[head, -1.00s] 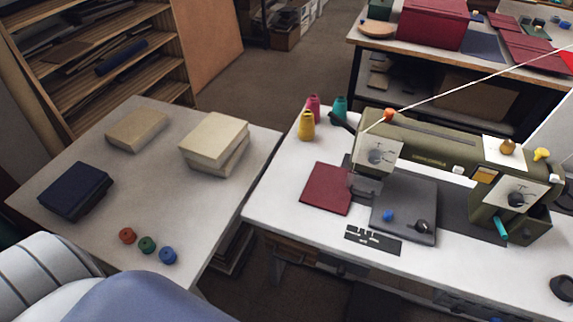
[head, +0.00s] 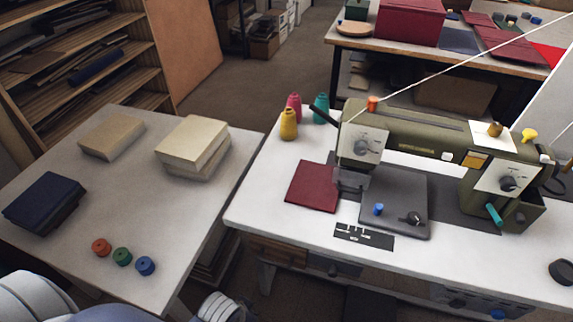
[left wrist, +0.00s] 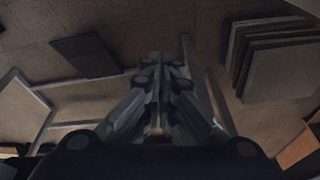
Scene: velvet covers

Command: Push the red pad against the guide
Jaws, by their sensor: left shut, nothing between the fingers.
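The red pad (head: 313,187) lies flat on the white sewing table, at the left of the olive sewing machine (head: 430,140). Its right edge is close to the machine's presser foot and dark metal guide (head: 352,180); I cannot tell whether they touch. My left gripper (left wrist: 157,128) shows in the left wrist view with its fingers shut and empty, above a brown floor. No gripper shows in the head view, only pale parts of my arm at the bottom left. My right gripper is not in view.
Yellow, pink and teal thread cones (head: 289,124) stand behind the pad. A black slotted plate (head: 364,237) lies in front. A grey side table (head: 130,200) at the left holds books and several small spools. A gap separates the two tables.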

